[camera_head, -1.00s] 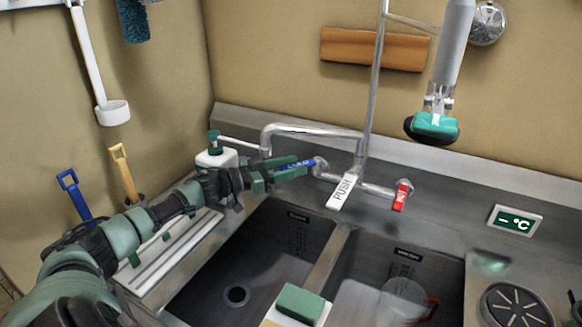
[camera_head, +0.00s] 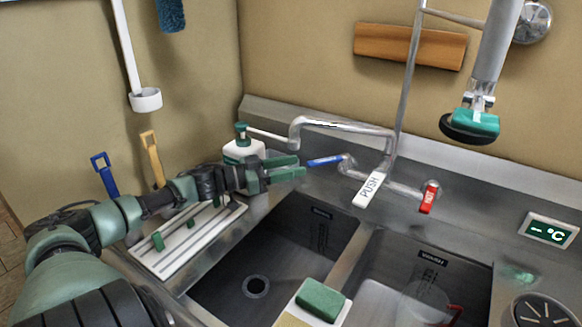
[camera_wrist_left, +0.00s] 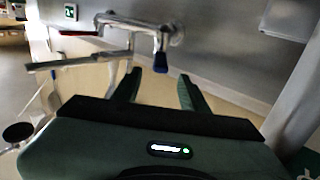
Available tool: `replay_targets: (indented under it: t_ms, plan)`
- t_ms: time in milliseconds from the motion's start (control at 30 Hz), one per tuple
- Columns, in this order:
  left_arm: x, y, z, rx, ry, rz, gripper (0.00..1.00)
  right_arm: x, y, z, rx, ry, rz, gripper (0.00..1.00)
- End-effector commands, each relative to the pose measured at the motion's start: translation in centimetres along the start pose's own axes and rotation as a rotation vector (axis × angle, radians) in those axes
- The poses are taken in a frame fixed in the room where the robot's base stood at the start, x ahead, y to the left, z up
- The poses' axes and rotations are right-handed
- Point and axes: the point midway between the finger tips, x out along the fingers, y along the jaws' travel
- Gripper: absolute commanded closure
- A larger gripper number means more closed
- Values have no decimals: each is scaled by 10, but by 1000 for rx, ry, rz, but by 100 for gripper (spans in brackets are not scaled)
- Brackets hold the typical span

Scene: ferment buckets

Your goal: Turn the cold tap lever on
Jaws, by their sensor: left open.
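The blue cold tap lever (camera_head: 325,161) sticks out to the left from the chrome tap body (camera_head: 347,168) on the sink's back wall. The fingers also frame the lever in the left wrist view (camera_wrist_left: 159,76). The red hot lever (camera_head: 429,197) hangs down at the right. My right gripper is out of view.
A white PUSH lever (camera_head: 369,190) hangs between the two taps. The spout (camera_head: 340,125) arches above my gripper. A soap bottle (camera_head: 243,150) stands behind my left wrist. A green sponge (camera_head: 320,299) lies at the front of the two sink basins.

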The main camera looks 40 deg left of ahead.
Motion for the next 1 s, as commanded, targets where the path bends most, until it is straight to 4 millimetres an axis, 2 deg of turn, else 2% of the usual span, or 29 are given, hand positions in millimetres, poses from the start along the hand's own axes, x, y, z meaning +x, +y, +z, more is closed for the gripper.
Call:
replay_targets:
  t_ms: [200, 367, 467, 667, 800, 1000]
  plan:
    - [0, 0, 0, 0, 0, 0, 56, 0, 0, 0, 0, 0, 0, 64]
    - [1, 5, 1, 35, 0, 0, 100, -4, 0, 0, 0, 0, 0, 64]
    - [2, 16, 5, 135, -2, -4, 100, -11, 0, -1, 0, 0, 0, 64]
    - [-1, 53, 13, 539, -14, -39, 100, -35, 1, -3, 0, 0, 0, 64]
    - [-11, 76, 12, 892, -43, -90, 100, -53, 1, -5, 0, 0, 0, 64]
    - [-31, 93, 3, 1337, -128, -163, 100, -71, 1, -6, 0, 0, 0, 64]
